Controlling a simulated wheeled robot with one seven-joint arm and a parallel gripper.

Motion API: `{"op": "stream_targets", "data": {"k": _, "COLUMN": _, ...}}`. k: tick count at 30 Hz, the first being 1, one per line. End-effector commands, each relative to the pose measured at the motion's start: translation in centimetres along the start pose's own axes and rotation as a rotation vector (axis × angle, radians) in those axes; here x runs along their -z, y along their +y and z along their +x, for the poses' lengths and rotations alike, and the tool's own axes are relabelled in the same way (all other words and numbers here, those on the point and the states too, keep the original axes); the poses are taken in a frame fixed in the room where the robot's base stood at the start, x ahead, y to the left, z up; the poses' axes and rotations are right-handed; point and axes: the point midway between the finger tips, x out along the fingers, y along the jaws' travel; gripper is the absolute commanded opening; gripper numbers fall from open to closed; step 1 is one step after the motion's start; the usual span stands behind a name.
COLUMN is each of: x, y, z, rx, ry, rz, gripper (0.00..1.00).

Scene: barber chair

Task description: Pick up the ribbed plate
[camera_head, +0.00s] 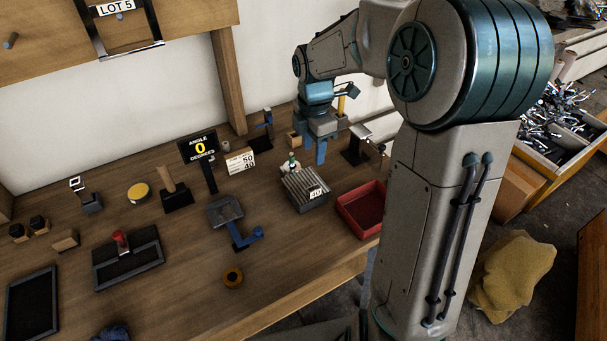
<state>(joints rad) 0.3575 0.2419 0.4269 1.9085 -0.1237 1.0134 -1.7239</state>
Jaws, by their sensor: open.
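The ribbed plate (297,188) looks like a dark, square block with parallel ridges on top and a small white label at its right side. It rests on the wooden workbench, right of the middle. My gripper (314,149) hangs above and slightly behind the plate, with its blue fingers pointing down. It is open, and I see nothing between the fingers. A small bottle (291,163) with a dark top stands just behind the plate's far edge, close to the fingers. I cannot tell the exact height of the fingers above the bench.
A red tray (364,208) stands right of the plate. A blue-handled fixture (226,211) stands to its left. An angle display (197,146) and a number card (239,161) are behind left. A dark stand (354,153) is behind right. Bare bench (300,248) lies in front.

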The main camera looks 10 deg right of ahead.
Motion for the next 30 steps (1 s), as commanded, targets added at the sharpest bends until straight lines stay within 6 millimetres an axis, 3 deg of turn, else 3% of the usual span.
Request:
{"op": "stream_targets", "data": {"k": 5, "x": 0.0, "y": 0.3, "z": 1.7, "rx": 0.005, "ry": 0.009, "rz": -0.041, "gripper": 0.42}}
{"op": "stream_targets", "data": {"k": 13, "x": 0.0, "y": 0.3, "z": 6.9, "rx": 0.004, "ry": 0.008, "rz": -0.040, "gripper": 0.42}}
{"op": "stream_targets", "data": {"k": 22, "x": 0.0, "y": 0.3, "z": 9.3, "rx": 0.003, "ry": 0.007, "rz": -0.039, "gripper": 0.42}}
{"op": "stream_targets", "data": {"k": 30, "x": -0.1, "y": 0.1, "z": 13.2, "rx": 0.004, "ry": 0.007, "rz": -0.038, "gripper": 0.42}}
